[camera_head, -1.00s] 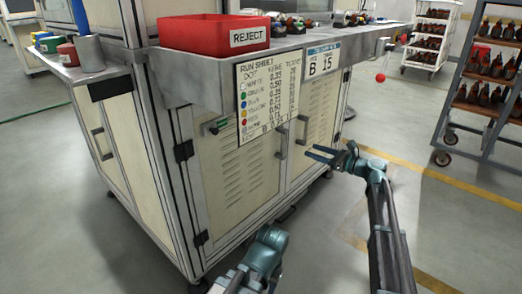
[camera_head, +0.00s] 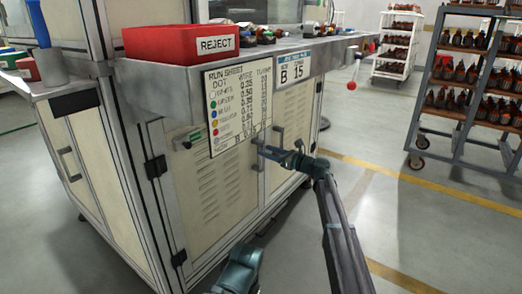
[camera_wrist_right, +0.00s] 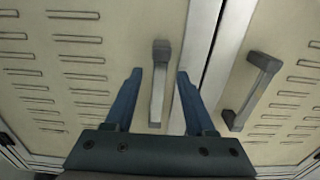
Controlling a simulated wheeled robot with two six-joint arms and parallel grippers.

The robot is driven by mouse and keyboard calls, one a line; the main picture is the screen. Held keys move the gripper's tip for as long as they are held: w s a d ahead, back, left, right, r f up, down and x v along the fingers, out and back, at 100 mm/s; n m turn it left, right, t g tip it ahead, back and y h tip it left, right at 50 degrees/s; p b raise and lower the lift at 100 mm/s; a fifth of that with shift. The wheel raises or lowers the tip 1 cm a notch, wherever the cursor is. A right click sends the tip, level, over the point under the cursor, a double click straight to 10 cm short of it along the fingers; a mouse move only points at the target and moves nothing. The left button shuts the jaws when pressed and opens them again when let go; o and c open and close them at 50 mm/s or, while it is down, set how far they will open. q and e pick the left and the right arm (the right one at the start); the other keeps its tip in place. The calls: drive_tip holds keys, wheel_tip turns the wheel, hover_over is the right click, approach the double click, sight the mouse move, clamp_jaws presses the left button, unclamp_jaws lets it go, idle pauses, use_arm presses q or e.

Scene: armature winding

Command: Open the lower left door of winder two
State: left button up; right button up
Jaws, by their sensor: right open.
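The lower left door (camera_head: 205,205) is a cream louvred panel on the front of the cabinet and is shut. Its upright grey bar handle (camera_head: 257,155) is near its right edge. In the right wrist view that handle (camera_wrist_right: 158,90) stands between my right gripper's two blue fingers (camera_wrist_right: 159,75), which are open with a gap on each side. In the head view my right gripper (camera_head: 268,152) is at this handle, reaching in from the right. My left gripper's fingers do not show; only a teal arm part is at the bottom edge.
The neighbouring right door has its own handle (camera_head: 279,142), close on the right; it also shows in the wrist view (camera_wrist_right: 252,90). A run sheet (camera_head: 238,105) hangs over the doors' top from the worktop with the red reject bin (camera_head: 180,43). The floor (camera_head: 400,220) at right is clear.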

sight(262, 149)
drive_tip(key=shift+x, duration=1.8)
clamp_jaws()
